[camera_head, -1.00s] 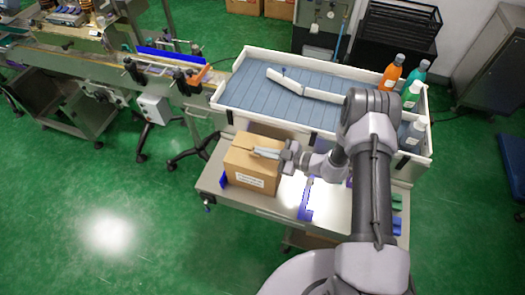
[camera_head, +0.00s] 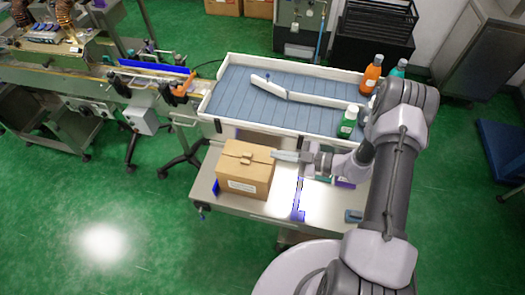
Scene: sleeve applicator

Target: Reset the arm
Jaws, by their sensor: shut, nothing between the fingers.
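My gripper (camera_head: 276,155) is shut with nothing in it. It points left from my arm and hangs beside the right edge of a brown cardboard box (camera_head: 247,186). The box stands upright on the left part of the metal work table (camera_head: 243,208), its top flaps closed and a white label on its front. I cannot tell whether the fingertips touch the box. My arm covers the right part of the table.
Behind the table, a white-walled blue tray (camera_head: 238,100) holds a bent white guide (camera_head: 318,100). An orange bottle (camera_head: 371,74), a green bottle (camera_head: 347,123) and a teal-capped bottle (camera_head: 399,68) stand at its right. A conveyor (camera_head: 60,59) runs at the left. Green floor is open at front left.

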